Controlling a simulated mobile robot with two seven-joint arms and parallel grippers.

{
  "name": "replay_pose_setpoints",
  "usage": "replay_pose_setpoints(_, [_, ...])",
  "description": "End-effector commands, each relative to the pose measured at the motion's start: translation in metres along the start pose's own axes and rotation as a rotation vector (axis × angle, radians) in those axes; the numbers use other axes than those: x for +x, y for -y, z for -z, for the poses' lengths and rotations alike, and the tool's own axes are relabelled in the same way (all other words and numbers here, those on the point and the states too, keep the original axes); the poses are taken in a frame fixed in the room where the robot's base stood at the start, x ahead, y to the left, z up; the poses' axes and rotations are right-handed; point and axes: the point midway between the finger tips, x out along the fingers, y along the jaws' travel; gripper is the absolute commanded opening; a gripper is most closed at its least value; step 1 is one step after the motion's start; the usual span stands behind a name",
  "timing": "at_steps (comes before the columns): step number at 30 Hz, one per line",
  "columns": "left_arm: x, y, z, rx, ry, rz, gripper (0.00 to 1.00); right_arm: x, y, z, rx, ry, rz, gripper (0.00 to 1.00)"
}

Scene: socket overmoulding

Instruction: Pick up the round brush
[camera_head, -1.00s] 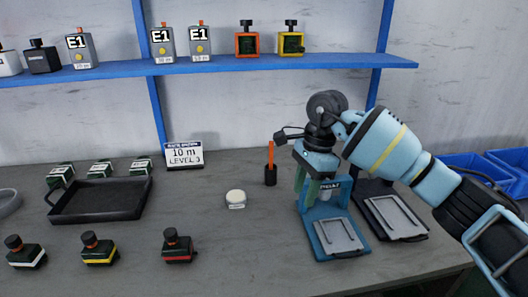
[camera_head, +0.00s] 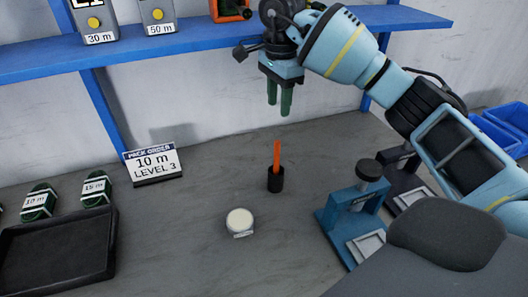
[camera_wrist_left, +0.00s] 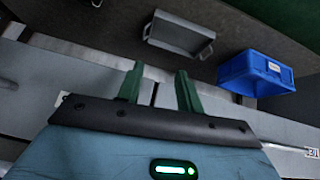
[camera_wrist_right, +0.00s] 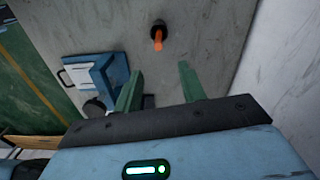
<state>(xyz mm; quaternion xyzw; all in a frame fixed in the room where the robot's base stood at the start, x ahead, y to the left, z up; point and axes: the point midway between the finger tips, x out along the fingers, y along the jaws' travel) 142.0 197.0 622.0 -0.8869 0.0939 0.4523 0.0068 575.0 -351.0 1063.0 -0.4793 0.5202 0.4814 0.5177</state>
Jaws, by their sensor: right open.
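The round brush (camera_head: 277,156) has an orange handle and stands upright in a small black cup (camera_head: 275,181) on the grey bench. It also shows in the right wrist view (camera_wrist_right: 158,42), ahead of the fingers. My right gripper (camera_head: 279,108) is open and empty, with its green fingers pointing down above and behind the brush, apart from it. It also shows in the right wrist view (camera_wrist_right: 160,88). My left gripper (camera_wrist_left: 158,82) shows only in its own wrist view, with its green fingers apart and nothing between them.
A blue press (camera_head: 350,210) stands right of the brush. A round white-topped item (camera_head: 240,221) lies to its left. A pack order sign (camera_head: 153,164) and a black tray (camera_head: 58,252) are further left. The blue shelf (camera_head: 190,48) runs behind. The left wrist view shows a blue bin (camera_wrist_left: 255,72).

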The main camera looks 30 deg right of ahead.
Motion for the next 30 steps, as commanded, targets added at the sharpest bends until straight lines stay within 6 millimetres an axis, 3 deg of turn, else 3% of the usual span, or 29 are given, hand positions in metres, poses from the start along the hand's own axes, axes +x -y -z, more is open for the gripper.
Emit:
replay_pose_setpoints(8, [-0.001,-0.001,-0.004,-0.001,0.008,-0.001,0.36,0.005,0.000,0.000,0.000,0.000,-0.001,0.41])
replay_pose_setpoints(21, [-0.002,-0.001,-0.007,-0.002,0.013,-0.002,0.36,0.078,-0.001,0.000,0.001,0.000,-0.003,0.41])
replay_pose_setpoints(30, [0.000,-0.001,-0.002,-0.001,0.004,-0.001,0.36,0.093,0.000,0.000,0.001,0.000,0.001,0.41])
